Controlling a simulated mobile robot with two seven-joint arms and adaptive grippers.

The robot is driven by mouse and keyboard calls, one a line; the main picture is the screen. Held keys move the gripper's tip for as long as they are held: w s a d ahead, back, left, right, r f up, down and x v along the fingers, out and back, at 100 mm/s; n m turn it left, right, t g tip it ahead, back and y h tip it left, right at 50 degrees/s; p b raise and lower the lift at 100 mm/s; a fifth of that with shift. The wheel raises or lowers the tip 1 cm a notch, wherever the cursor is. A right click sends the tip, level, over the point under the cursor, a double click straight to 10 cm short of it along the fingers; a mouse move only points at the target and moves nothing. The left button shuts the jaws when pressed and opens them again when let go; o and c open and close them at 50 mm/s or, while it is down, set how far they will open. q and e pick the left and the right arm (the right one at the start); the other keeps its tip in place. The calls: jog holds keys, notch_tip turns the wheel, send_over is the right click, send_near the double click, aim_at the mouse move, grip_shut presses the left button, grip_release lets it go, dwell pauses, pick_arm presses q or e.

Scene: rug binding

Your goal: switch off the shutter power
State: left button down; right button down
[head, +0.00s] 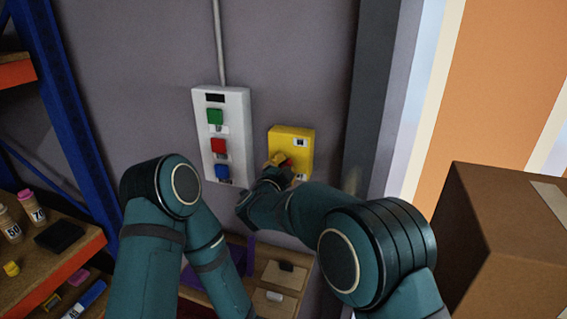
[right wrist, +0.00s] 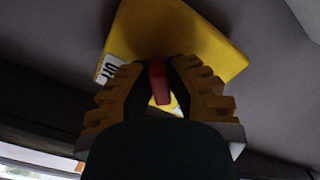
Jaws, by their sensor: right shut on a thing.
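A yellow switch box (head: 304,138) is fixed to the grey wall, right of the white button panel. It fills the upper middle of the right wrist view (right wrist: 185,35), beside a partly hidden white label reading OFF or similar (right wrist: 106,70). My right gripper (head: 280,162) reaches the front of the box. In the right wrist view, its ribbed yellow-and-black fingers (right wrist: 158,72) are shut on the red switch handle (right wrist: 158,88), which shows between them. The handle's exact turn is hard to read. My left arm shows in the head view, but its gripper does not.
The white panel (head: 239,112) carries green, red and blue buttons, with a conduit above. A blue-framed shelf (head: 60,95) with bottles stands left. A cardboard box (head: 500,225) stands right. A dark post (head: 370,95) rises right of the switch box. Wooden bins (head: 284,275) lie below.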

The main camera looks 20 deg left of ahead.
jog(key=shift+w+d+r+n, duration=0.1)
jog(key=shift+r+n, duration=0.1)
jog(key=shift+n, duration=0.3)
jog(key=c, duration=0.9)
grip_release()
jog(key=shift+c, duration=0.2)
jog(key=shift+f, duration=0.15)
jog(key=r, duration=1)
jog(key=shift+s+r, duration=0.1)
jog(key=shift+s, duration=0.1)
jog(key=shift+w, duration=0.3)
jog(key=shift+s, duration=0.1)
